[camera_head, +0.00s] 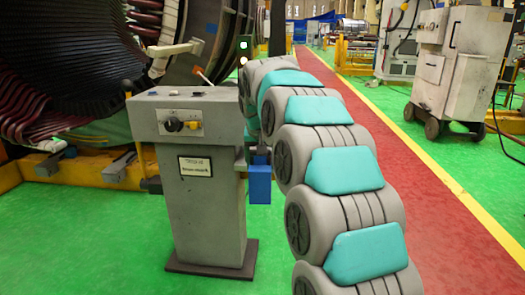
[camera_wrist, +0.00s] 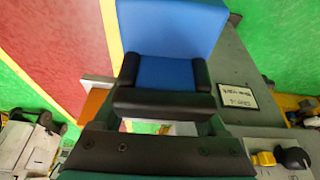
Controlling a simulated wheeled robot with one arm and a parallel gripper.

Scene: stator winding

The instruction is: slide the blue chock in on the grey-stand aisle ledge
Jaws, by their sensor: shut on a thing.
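The blue chock (camera_head: 259,184) is in the air at the right, aisle-side face of the grey stand (camera_head: 205,215). In the wrist view the blue chock (camera_wrist: 170,28) fills the upper middle, between two black fingers. My gripper (camera_wrist: 165,76) is shut on it. In the head view my gripper (camera_head: 258,155) is a small dark shape above the chock, partly hidden by my arm. The grey stand (camera_wrist: 245,65) shows right of the chock in the wrist view. I cannot clearly make out the aisle ledge or whether the chock touches it.
The stand's top carries a control panel with a black knob (camera_head: 173,124). A large stator (camera_head: 60,70) stands behind it at left. A red aisle (camera_head: 385,120) with yellow edging runs at right. A white-grey cabinet (camera_head: 455,65) stands beyond it. Green floor in front is clear.

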